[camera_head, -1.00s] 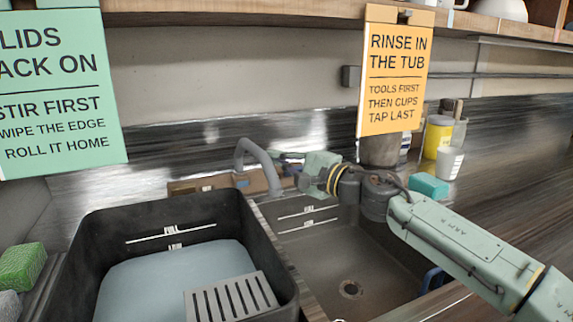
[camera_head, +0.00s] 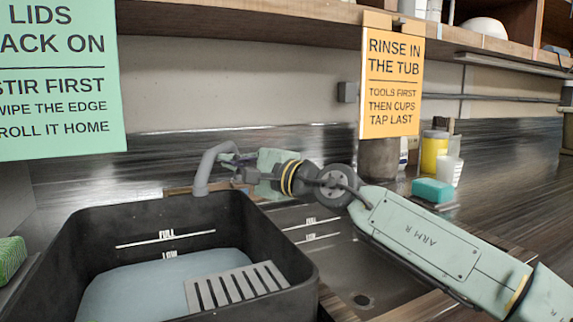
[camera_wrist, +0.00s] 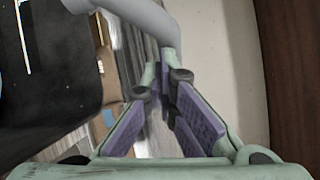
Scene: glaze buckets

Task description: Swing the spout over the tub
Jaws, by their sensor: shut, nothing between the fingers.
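The spout (camera_head: 203,168) is a grey curved pipe at the back of the counter. Its left leg comes down at the tub's rear rim in the picture; I cannot tell whether its mouth is inside that rim. The black tub (camera_head: 230,222) at front left holds pale blue liquid. My gripper (camera_head: 236,160) is shut and empty, close to the right side of the spout. In the wrist view the spout (camera_wrist: 150,18) crosses just beyond my fingertips (camera_wrist: 165,85); whether they touch is unclear. The tub's dark wall (camera_wrist: 50,75) fills the left there.
A grey sink basin (camera_head: 345,275) lies right of the tub, under my arm. A slotted grey plate (camera_head: 237,288) sits at the tub's front. A teal sponge (camera_head: 432,191), white cup (camera_head: 447,170) and yellow jar (camera_head: 433,152) stand at right. An orange sign (camera_head: 391,85) hangs above.

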